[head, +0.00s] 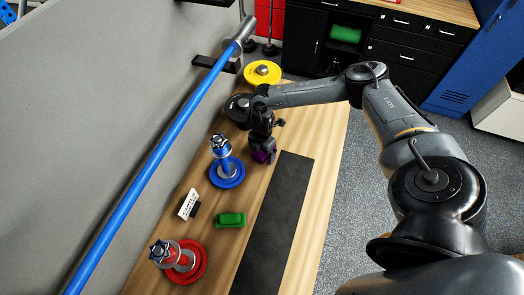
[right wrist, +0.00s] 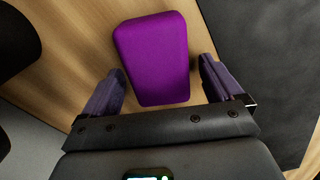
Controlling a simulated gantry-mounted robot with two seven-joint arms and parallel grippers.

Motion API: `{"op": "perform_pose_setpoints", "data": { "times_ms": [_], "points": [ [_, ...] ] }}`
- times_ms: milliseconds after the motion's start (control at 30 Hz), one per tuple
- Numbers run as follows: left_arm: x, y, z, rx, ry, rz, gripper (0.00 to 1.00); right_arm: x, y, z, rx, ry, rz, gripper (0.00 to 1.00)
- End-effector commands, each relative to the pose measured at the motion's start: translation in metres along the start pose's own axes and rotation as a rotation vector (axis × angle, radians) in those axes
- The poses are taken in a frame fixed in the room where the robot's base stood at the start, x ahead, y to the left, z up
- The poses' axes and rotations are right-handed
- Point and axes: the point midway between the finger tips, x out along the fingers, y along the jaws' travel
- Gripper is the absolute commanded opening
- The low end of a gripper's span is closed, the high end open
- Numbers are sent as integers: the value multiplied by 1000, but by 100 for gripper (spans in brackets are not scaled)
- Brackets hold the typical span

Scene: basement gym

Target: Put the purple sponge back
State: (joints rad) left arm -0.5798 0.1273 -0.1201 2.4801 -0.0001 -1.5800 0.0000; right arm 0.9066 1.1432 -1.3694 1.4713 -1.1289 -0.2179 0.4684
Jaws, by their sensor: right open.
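The purple sponge (right wrist: 153,50) lies on the wooden bench top in the right wrist view, tapering slightly toward me. My right gripper (right wrist: 162,68) is open, with one finger on each side of the sponge's near part. Gaps show between the fingers and the sponge. In the head view the sponge (head: 261,157) is a small purple patch, mostly hidden under my right gripper (head: 267,148), which points down at the bench. My left gripper is not in view.
The wooden bench (head: 325,130) carries a dark mat (head: 275,225), a green block (head: 230,219), a small white stand (head: 188,204), and blue (head: 227,176), red (head: 186,268) and yellow (head: 262,72) plates. A blue bar (head: 150,165) runs along the left.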

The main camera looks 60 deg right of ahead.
Motion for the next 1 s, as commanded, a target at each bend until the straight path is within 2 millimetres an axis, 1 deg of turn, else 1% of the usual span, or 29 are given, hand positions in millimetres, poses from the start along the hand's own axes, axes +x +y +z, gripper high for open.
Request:
{"op": "perform_pose_setpoints", "data": {
  "times_ms": [167, 267, 367, 600, 800, 1000],
  "points": [
    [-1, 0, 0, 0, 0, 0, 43, -6, 1, 0, 1, 1, 2, 93],
    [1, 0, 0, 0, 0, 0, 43, -16, 1, 0, 1, 2, 3, 93],
    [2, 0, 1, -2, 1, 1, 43, -32, 1, 0, 0, 1, 3, 93],
    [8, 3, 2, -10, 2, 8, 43, -76, 1, 0, -1, 2, 4, 93],
    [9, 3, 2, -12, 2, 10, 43, -107, 1, 0, 0, 1, 2, 93],
    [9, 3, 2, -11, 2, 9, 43, -121, 0, 0, 1, 1, 0, 93]
  ]
}}
